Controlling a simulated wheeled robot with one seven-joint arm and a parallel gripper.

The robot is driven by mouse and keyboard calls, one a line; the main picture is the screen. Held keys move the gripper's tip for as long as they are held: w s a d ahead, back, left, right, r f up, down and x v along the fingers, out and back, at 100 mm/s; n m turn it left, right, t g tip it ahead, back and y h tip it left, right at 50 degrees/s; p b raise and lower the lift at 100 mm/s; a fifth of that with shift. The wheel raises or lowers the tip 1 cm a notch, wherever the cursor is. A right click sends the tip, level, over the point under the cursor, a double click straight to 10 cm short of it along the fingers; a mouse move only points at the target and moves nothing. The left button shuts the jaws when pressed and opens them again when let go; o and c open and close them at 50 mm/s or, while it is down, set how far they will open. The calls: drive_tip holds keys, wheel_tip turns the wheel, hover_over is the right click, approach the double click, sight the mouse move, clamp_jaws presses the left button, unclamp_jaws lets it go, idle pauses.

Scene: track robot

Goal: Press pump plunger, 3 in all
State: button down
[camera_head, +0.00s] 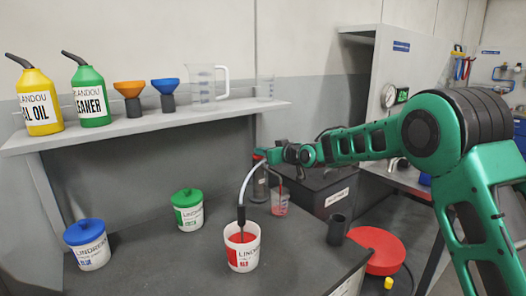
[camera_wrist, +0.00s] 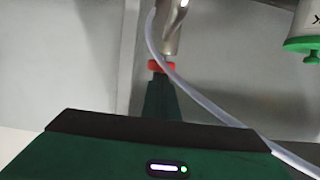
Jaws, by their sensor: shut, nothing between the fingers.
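The hand pump (camera_head: 259,186) stands upright behind the red-labelled bucket (camera_head: 243,250), largely hidden. Its metal cylinder shows in the wrist view (camera_wrist: 176,32). A clear hose (camera_head: 246,183) arches from the pump to a dark tube standing in the red paint. My gripper (camera_head: 262,156) is shut and empty at the pump's top; it also shows in the wrist view (camera_wrist: 160,70). A small red part is at its fingertips, overlapping the pump; I cannot tell whether they touch it or how far the plunger is down. A clear cup (camera_head: 280,204) with red liquid is right of the pump.
A blue-lidded bucket (camera_head: 88,246) and a green-lidded bucket (camera_head: 188,210) stand left on the bench. A dark cup (camera_head: 337,230) and a red round object (camera_head: 375,250) are at right. A shelf (camera_head: 150,122) with oil cans, funnels and jugs runs above.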

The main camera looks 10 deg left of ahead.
drive_tip(key=shift+d+f, duration=0.1)
drive_tip(key=shift+f, duration=0.2)
wheel_tip(320, 180, up, 4)
drive_tip(key=shift+w+r, duration=0.15)
drive_tip(key=v, duration=1)
drive_tip(key=shift+r, duration=0.1)
